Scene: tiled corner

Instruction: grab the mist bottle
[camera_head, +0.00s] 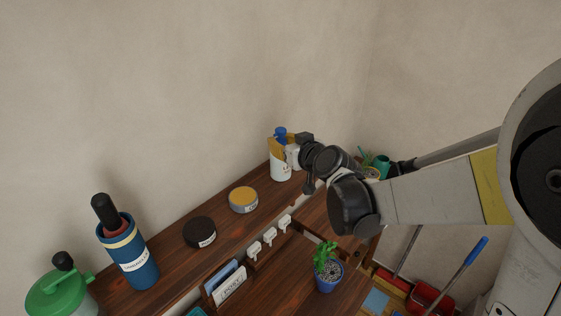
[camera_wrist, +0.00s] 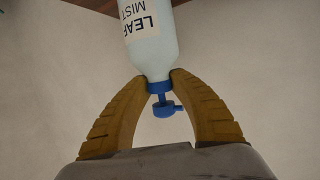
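The mist bottle (camera_wrist: 150,50) is pale blue-white with a blue spray top and a label reading "LEAF MIST". In the head view the bottle (camera_head: 281,172) is upright at the far end of the wooden shelf, and its blue top (camera_head: 280,134) shows above my gripper. My gripper (camera_wrist: 161,76) has its two yellow-brown fingers on opposite sides of the bottle's shoulder, just beside the blue collar, and their tips look in contact with it. In the head view one finger of my gripper (camera_head: 283,150) crosses the bottle's upper part. I cannot tell whether its base touches the shelf.
A potted plant (camera_head: 326,265) stands lower down. A green watering can (camera_head: 378,163) is partly hidden behind my arm.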

